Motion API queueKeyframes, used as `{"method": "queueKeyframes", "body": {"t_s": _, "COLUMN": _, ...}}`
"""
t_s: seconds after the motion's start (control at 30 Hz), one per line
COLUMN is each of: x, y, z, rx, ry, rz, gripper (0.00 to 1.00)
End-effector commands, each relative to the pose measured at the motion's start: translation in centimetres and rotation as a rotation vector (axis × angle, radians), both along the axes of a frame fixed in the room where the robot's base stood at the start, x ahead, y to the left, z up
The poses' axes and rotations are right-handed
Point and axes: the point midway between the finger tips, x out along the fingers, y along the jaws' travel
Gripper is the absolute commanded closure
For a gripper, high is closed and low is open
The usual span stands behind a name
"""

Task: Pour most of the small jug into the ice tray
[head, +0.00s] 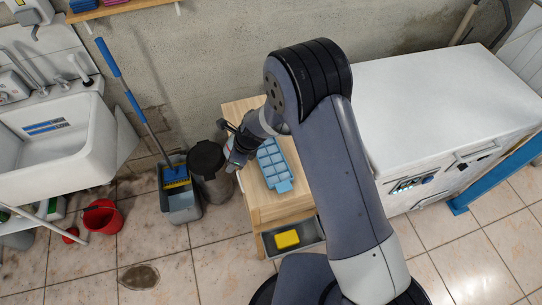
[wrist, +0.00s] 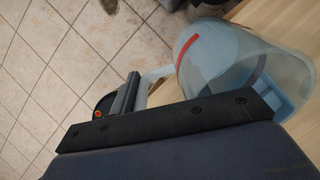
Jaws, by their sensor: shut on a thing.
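The small jug (wrist: 243,62) is clear, with a red mark and pale blue inside it. My gripper (wrist: 138,92) is shut on its pale handle (wrist: 157,74), and the jug is at the upper right of the wrist view. In the head view my gripper (head: 233,160) is at the left edge of the wooden table, left of the ice tray; the jug is hardly distinguishable there. The blue ice tray (head: 272,165) lies on the table, its compartments too small to judge for water. Part of the tray (wrist: 286,102) shows behind the jug in the wrist view.
The wooden table (head: 270,213) has a grey bin with a yellow item (head: 287,239) below. A white chest (head: 440,100) stands at the right. My arm crosses the middle of the head view.

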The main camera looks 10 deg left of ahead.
Motion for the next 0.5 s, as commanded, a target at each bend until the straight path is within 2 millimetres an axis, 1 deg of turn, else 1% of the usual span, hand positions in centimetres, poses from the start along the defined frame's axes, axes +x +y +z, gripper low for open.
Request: {"method": "queueKeyframes", "body": {"t_s": 0.5, "x": -0.10, "y": 1.07, "z": -0.26, "rx": -0.146, "ry": -0.013, "rz": 0.004, "gripper": 0.93}}
